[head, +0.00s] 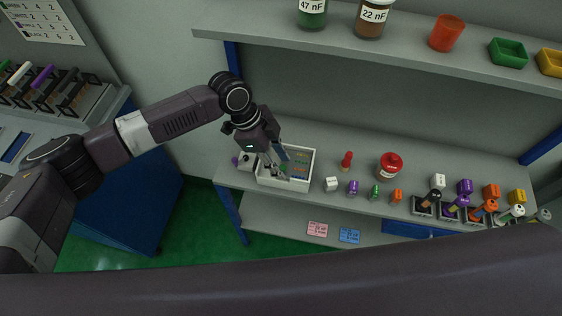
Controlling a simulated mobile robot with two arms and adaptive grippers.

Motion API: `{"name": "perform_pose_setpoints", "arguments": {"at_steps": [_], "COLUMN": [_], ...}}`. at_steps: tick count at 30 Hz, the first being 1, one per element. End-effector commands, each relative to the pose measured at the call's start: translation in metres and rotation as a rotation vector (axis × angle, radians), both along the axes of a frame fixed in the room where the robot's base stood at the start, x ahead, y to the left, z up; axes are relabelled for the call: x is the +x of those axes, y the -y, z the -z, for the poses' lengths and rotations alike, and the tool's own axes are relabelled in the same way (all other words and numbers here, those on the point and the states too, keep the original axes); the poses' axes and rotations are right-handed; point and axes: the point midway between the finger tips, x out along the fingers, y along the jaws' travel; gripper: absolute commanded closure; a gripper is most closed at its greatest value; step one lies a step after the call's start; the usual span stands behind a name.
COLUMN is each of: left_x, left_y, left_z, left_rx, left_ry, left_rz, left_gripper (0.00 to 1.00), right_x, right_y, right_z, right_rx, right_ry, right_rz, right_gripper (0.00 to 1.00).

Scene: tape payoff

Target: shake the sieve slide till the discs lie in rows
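A white open box (285,186) stands at the left end of the workbench. Inside it, to the right, lies a brownish-green panel (300,160) with small coloured spots. I cannot tell whether these are discs or whether they lie in rows, and I cannot make out the sieve slide for certain. My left gripper (273,162) points down over the left part of the box and hides some of its inside. Its fingers are too small and dark to show whether they are open or hold anything. My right gripper is out of view.
On the bench (330,205) stand a red pawn-shaped piece (347,160), a red jar (389,167), small coloured blocks and several dark stands at right. A shelf (400,50) with jars, a red cup (447,33) and bins overhangs it. My own dark arm link crosses the bottom.

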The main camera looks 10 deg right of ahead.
Motion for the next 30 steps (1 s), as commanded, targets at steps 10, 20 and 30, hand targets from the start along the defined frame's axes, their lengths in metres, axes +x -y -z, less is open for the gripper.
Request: {"name": "perform_pose_setpoints", "arguments": {"at_steps": [10,20,30], "left_x": [0.009,0.013,0.013], "left_y": [-0.023,-0.039,-0.040], "left_z": [-0.062,-0.104,-0.107], "left_rx": [-0.002,-0.001,-0.001], "left_ry": [0.003,0.002,0.000], "left_rz": [0.001,0.001,0.002], "left_gripper": [0.67,0.67,0.67], "right_x": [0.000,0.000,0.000], "right_y": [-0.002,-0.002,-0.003], "right_z": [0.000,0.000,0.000], "right_rx": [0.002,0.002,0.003], "right_ry": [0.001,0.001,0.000], "right_rz": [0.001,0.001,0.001], "right_gripper": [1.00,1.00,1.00]}}
